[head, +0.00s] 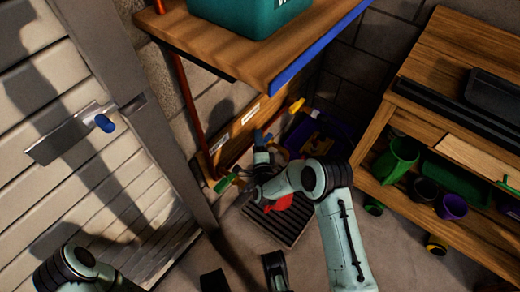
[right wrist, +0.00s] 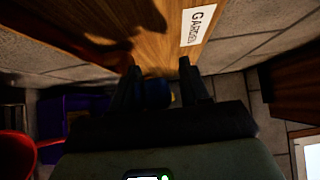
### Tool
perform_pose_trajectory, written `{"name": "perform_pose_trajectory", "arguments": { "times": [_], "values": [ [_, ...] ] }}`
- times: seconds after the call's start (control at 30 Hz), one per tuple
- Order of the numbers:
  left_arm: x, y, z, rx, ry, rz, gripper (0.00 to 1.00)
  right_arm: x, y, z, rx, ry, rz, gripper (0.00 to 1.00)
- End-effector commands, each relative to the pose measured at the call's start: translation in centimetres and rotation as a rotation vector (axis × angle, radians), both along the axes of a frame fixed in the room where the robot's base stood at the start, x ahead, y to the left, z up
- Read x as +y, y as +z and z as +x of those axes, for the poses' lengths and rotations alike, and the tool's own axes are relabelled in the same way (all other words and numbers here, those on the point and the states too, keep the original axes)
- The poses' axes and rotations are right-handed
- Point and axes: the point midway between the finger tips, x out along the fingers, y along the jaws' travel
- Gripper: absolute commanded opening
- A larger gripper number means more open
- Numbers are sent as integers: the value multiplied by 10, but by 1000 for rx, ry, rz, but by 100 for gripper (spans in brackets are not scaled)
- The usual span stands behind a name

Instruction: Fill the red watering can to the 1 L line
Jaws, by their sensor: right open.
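The red watering can (head: 278,203) stands on a dark slatted grate on the floor, partly hidden behind my right forearm. Its water level and 1 L line cannot be seen. A red curved shape (right wrist: 16,155) at the left of the right wrist view looks like part of it. A blue handle (head: 262,137) sticks out by the wooden board, with a green one and a yellow one to either side. My right gripper (head: 262,148) is at the blue handle. Its open fingers (right wrist: 158,88) have a dark blue shape between them; contact cannot be told. My left gripper cannot be made out clearly.
A wooden shelf (head: 240,50) with a blue edge and a teal container (head: 250,12) overhangs the handles. A workbench (head: 450,60) with pots stands at right. A blue-purple crate (head: 320,132) sits behind my right arm. The board has a GARDEN label (right wrist: 198,25).

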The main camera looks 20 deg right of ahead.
Motion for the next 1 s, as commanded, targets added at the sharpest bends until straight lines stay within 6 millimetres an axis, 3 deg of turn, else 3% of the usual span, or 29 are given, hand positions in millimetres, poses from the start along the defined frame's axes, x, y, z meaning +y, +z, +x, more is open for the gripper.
{"name": "perform_pose_trajectory", "arguments": {
  "times": [0.17, 0.4, 0.6, 1.0],
  "values": [
    [-1, 10, 17, -54, -6, 5, 51, 6, 1, -28, 5, 2, 2, 46],
    [-5, 29, 47, -154, -15, 10, 51, 17, 1, -83, 4, 2, 2, 46],
    [-8, 39, 62, -206, -19, 13, 51, 24, 1, -114, 1, 1, 1, 46],
    [-9, 43, 68, -226, -20, 15, 51, 26, 1, -127, -3, 0, 0, 46]
  ]
}}
